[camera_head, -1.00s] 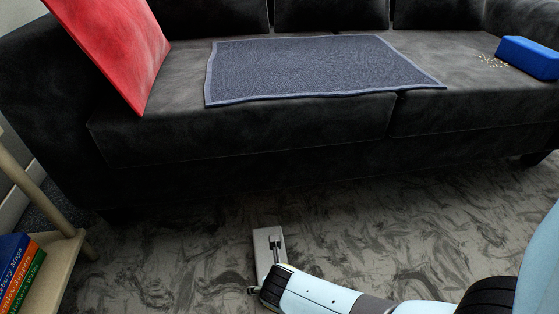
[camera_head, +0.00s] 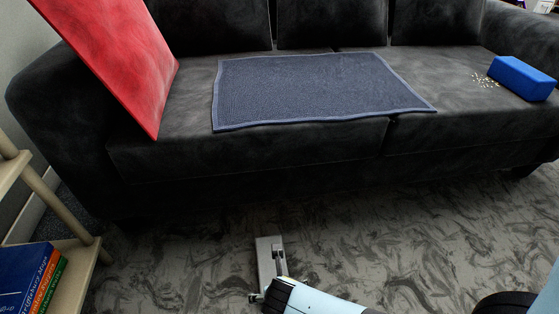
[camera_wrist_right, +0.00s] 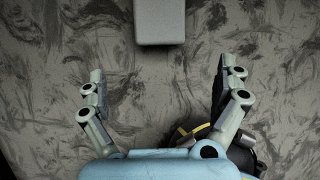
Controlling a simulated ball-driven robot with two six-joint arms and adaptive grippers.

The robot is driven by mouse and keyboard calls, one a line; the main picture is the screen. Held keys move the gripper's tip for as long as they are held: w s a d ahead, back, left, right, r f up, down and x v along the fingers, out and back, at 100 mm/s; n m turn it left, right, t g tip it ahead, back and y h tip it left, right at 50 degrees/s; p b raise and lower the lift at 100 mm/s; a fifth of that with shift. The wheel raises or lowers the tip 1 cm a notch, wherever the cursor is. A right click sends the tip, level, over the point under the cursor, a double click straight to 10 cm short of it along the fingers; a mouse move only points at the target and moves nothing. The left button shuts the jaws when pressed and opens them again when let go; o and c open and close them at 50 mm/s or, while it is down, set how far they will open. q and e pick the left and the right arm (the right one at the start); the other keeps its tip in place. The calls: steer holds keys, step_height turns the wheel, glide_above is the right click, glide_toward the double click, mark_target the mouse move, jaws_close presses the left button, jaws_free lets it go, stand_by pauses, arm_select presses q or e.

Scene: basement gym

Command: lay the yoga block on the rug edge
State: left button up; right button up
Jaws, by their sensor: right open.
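My right gripper (camera_head: 267,276) is low over the floor, partly covering the block in the head view. In the wrist view it (camera_wrist_right: 159,78) is open and empty, with the block centred beyond its fingertips and apart from them. The blue-grey rug (camera_head: 320,90) lies flat on the sofa seat, its front edge near the seat front. My left gripper is out of view.
The dark sofa (camera_head: 250,160) spans the back. A red panel (camera_head: 115,60) leans at its left. A blue block (camera_head: 522,78) and pale crumbs (camera_head: 485,81) sit right of the rug. A shelf with books (camera_head: 35,275) stands lower left. The floor beside the grey block is clear.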

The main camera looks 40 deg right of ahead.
steer(key=s+d+r+m+g, duration=0.2)
steer(key=s+d+r+m, duration=0.65)
steer(key=m, duration=0.85)
steer(key=s+r+m+y, duration=0.1)
steer(key=s+r+m, duration=0.1)
steer(key=r+m, duration=0.4)
steer(key=s+a+r+m+y, duration=0.1)
steer(key=r+m, duration=0.5)
steer(key=r, duration=0.1)
steer(key=shift+s+a, duration=0.25)
steer(key=shift+s, duration=0.1)
